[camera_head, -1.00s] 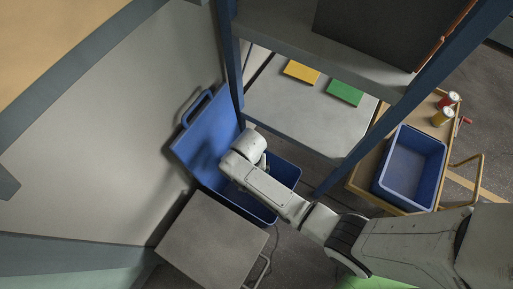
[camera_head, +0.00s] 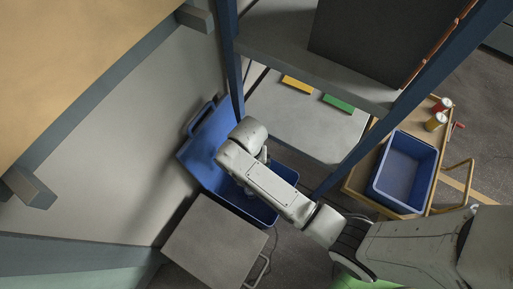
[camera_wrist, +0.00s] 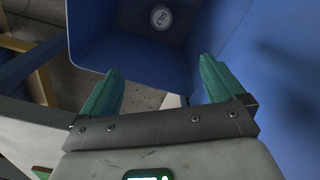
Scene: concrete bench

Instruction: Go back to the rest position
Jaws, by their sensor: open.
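My gripper (camera_wrist: 160,66) is open and empty in the wrist view, its two green fingers spread apart. It is over a blue bin (camera_wrist: 128,52). A round pale lid with lettering (camera_wrist: 161,17) shows inside the bin; the lettering is hard to read. In the head view my arm reaches over the same blue bin (camera_head: 262,213), whose raised blue lid (camera_head: 203,150) leans at its left. My wrist hides most of the fingers and part of the bin there.
A grey-topped cart (camera_head: 213,242) stands in front of the bin. A blue shelf post (camera_head: 229,70) and grey shelf (camera_head: 285,45) are close behind my arm. A yellow block (camera_head: 297,85) and green block (camera_head: 338,103) lie lower. A wooden cart at right holds a blue crate (camera_head: 427,150) and cans (camera_head: 435,122).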

